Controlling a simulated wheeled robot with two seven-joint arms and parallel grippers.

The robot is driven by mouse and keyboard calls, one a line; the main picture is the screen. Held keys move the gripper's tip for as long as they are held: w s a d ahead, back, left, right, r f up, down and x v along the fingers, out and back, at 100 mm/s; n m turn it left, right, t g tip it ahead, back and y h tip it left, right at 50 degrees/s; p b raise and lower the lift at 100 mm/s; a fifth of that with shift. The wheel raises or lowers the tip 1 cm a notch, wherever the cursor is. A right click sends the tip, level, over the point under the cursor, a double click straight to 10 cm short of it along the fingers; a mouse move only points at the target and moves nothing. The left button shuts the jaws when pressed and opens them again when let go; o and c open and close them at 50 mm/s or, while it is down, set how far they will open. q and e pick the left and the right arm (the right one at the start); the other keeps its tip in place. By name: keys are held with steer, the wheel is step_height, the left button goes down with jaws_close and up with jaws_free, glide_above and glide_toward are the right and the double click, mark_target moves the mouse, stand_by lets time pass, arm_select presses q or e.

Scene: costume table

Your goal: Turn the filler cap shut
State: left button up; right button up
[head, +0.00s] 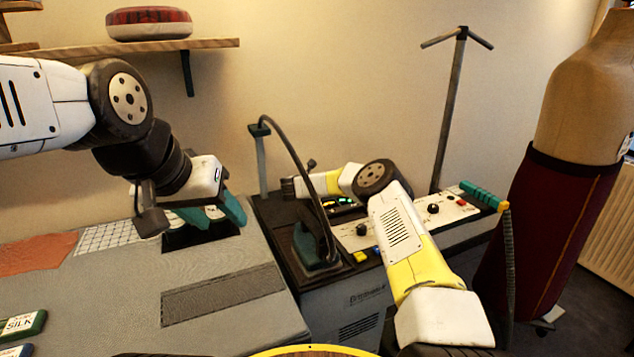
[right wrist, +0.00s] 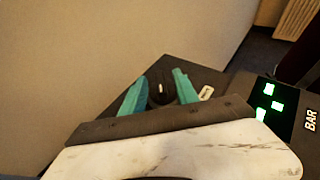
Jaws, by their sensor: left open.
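The filler cap (right wrist: 162,88) is a round black knob with a white mark, seen in the right wrist view on the dark top of the steam station (right wrist: 128,80). The teal fingers of my right gripper (right wrist: 161,90) stand on both sides of it, with no clear gap. In the head view the steam station (head: 345,306) is at centre; my right arm reaches over it, and the cap and right fingertips cannot be made out. My left gripper (head: 213,213) is open and empty above the grey board, left of the station.
An iron (head: 315,245) with a dark hose stands on the station's front left. A control panel (head: 425,212) with knobs lies to its right. A dress form (head: 560,200) stands at far right. A shelf (head: 140,47) hangs above my left arm. The grey board (head: 230,262) is mostly clear.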

steer(key=shift+w+f, duration=0.1)
steer(key=shift+w, duration=0.05)
steer(key=shift+c, duration=0.5)
jaws_close()
steer(key=shift+d+y, duration=0.1)
steer(key=shift+y, duration=0.2)
steer(key=n+y, duration=0.2)
steer(key=shift+d+n+t+y, duration=0.25)
steer(key=shift+n+t+y, duration=0.05)
steer(key=shift+n+y, duration=0.1)
steer(key=n+y, duration=0.4)
steer(key=y, duration=0.1)
steer(key=shift+d, duration=0.3)
steer(key=n+g+y, duration=0.1)
steer(key=n+y, duration=0.1)
steer(key=n+g+y, duration=0.1)
steer(key=n+y, duration=0.2)
steer(key=shift+w+d, duration=0.15)
steer(key=shift+d, duration=0.05)
steer(key=shift+n+g+y, duration=0.9)
steer(key=shift+n+g, duration=0.1)
steer(key=shift+n, duration=0.1)
steer(key=shift+n+g+y, duration=0.5)
steer(key=shift+n, duration=0.1)
